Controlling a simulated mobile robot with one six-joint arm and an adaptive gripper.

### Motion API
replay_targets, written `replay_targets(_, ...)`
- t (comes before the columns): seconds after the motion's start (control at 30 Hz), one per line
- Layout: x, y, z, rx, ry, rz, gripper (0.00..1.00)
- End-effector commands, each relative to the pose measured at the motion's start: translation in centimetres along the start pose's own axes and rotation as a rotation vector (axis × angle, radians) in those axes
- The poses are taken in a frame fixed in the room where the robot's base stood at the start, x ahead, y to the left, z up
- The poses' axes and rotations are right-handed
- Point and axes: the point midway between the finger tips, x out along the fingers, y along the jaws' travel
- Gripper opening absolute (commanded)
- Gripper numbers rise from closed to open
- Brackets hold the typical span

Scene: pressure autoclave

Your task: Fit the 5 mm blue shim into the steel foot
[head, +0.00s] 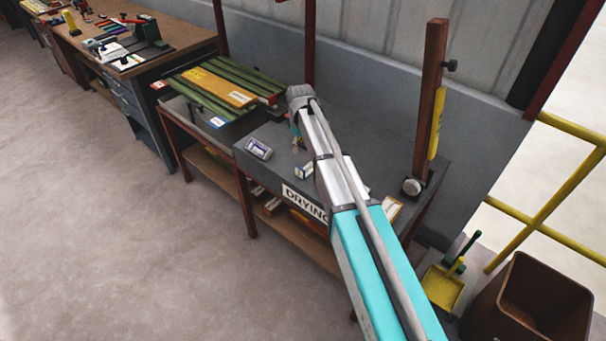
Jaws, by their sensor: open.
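I cannot make out the 5 mm blue shim or the steel foot for certain. My arm reaches from the lower right over the grey bench (360,147), and its wrist end is above the bench. My gripper (297,146) shows only as a small piece below the wrist, close over the bench top, partly hidden by the arm; its jaws look apart, with nothing visible in them. A small blue-and-white tag (217,122) sits at the near end of the green slats.
Green slats (215,92) with a yellow board (217,86) lie left on the bench. Small boxes (258,149) (304,171) lie near my gripper. The brown post (430,100) rises at right. A bin (535,300), dustpan (442,286) and yellow railing (545,235) stand lower right. Floor left is clear.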

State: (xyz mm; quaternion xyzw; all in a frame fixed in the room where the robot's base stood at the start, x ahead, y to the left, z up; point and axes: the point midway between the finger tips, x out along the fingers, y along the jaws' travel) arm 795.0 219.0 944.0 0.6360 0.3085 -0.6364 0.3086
Motion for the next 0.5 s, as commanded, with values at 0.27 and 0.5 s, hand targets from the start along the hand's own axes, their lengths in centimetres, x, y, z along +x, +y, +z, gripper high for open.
replay_targets(0.27,0.01,-0.09,-0.22,-0.006,0.000,0.000,0.57)
replay_targets(0.5,0.41,-0.10,-0.22,-0.006,0.000,0.000,0.57)
